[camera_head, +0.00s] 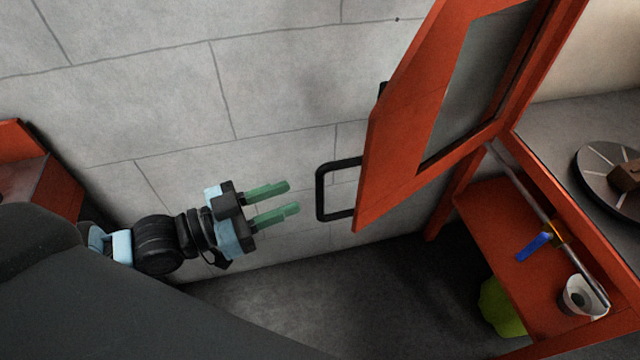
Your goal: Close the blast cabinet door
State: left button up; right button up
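The blast cabinet door (404,140) is a red-orange framed panel with a grey window, in the upper right of the head view. It stands swung open from the red cabinet on the right. A black U-shaped handle (321,192) sticks out from its left edge. My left gripper (290,198), with green fingers, is a little left of the handle, pointing at it. Its fingers are apart with nothing between them, and a gap shows between them and the handle. My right gripper is not in view.
Inside the cabinet a grey turntable (598,178) bears a brown block (626,176). A red lower shelf (500,222) holds a blue-handled item (534,246) and a white cup (580,297). A green bag-like thing (499,309) is under it. A grey block wall (270,90) stands behind.

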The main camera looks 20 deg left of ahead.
aim_at(319, 187)
pick_arm(q)
jog(key=shift+p+x, duration=0.35)
jog(key=shift+x, duration=3.4)
jog(key=shift+c, duration=0.4)
grip_shut()
